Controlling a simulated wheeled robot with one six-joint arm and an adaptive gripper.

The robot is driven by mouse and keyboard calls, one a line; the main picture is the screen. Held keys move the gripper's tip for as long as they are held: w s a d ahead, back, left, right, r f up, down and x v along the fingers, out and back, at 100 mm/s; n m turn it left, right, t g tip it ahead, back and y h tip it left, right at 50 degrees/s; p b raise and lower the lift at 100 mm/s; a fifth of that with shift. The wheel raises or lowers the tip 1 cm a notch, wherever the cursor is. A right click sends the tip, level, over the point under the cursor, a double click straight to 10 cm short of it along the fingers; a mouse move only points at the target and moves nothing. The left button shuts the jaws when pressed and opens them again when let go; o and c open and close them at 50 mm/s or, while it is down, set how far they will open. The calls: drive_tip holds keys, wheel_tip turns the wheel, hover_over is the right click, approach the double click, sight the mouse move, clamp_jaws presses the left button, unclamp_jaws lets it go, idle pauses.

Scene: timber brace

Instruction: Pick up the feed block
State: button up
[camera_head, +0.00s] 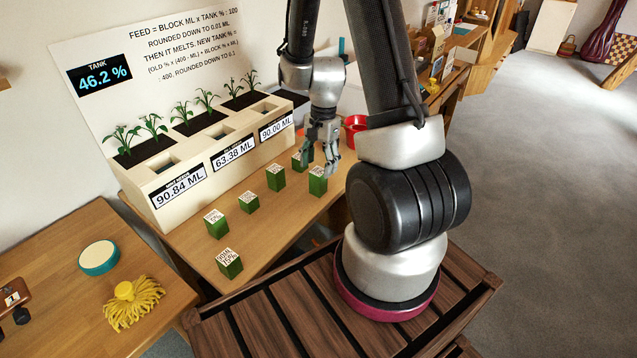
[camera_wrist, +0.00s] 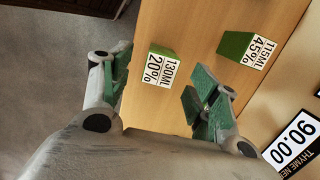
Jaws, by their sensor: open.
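Several green feed blocks with white printed tops stand on the wooden table. My gripper (camera_head: 320,166) is open and empty, pointing down over the table's right part, close to a block (camera_head: 318,185). In the wrist view, a block marked 130ML 20% (camera_wrist: 162,66) lies in the gap ahead of my open green-padded fingers (camera_wrist: 158,80), apart from both. A second block marked 115ML 45% (camera_wrist: 240,46) is to its right. Other blocks stand further left: one (camera_head: 275,178), one (camera_head: 248,203), one (camera_head: 215,225) and one at the front (camera_head: 229,264).
A cream planter (camera_head: 160,205) with three labelled sections stands behind the blocks. A sign above it shows tank 46.2 % (camera_head: 102,76). A red container (camera_head: 353,128) is right of my gripper. A yellow mop head (camera_head: 132,303) and a round teal-rimmed object (camera_head: 99,258) lie left.

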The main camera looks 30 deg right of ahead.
sight(318, 185)
wheel_tip(318, 185, down, 4)
drive_tip(key=shift+a+f, duration=0.1)
drive_tip(key=c, duration=1.2)
drive_tip(key=shift+o, duration=0.2)
